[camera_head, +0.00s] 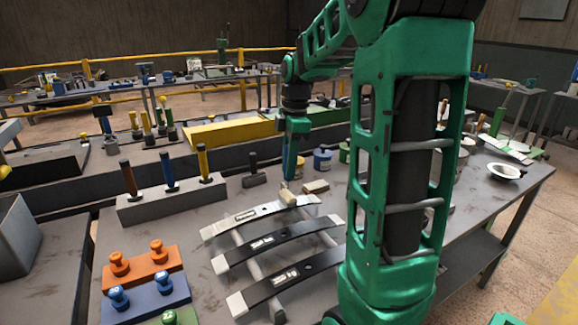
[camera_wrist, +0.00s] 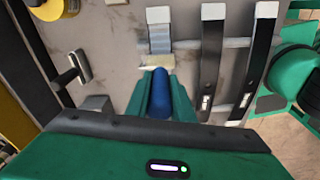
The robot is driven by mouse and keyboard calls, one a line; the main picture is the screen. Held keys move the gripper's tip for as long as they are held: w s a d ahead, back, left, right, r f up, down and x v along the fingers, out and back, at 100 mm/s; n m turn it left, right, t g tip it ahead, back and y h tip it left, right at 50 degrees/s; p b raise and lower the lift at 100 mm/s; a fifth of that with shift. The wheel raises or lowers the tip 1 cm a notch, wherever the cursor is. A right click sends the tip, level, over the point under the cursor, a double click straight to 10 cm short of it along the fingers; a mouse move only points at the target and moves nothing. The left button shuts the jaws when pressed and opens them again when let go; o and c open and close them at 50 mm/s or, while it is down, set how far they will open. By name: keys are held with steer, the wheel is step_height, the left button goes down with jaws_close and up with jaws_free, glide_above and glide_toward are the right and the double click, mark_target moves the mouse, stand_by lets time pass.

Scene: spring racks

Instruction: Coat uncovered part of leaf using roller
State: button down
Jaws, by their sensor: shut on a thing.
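My gripper (camera_head: 290,172) is shut on the blue handle of a roller (camera_wrist: 160,92), which stands between the two green fingers in the wrist view. The roller's pale head (camera_wrist: 157,61) lies across the silver-grey leaf (camera_wrist: 160,40), touching or just above it; I cannot tell which. The part of the leaf under my gripper is hidden.
A grey block (camera_head: 172,203) with several upright handles stands to the left. Orange (camera_head: 140,268) and blue (camera_head: 146,300) trays with knobs are at the front left. Small tins (camera_head: 322,160) stand behind my gripper. A white bowl (camera_head: 505,171) is at the right.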

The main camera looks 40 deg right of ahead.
steer(key=w+a, duration=0.2)
steer(key=a, duration=1)
steer(key=w+a+f, duration=0.1)
steer(key=w+a, duration=0.1)
steer(key=a, duration=1)
steer(key=shift+w+f, duration=0.25)
steer(key=shift+w, duration=0.15)
stand_by(1.4)
steer(key=shift+d, duration=0.1)
step_height(320, 180, up, 6)
stand_by(0.8)
steer(key=shift+r, duration=1.5)
steer(key=shift+f, duration=0.2)
stand_by(0.5)
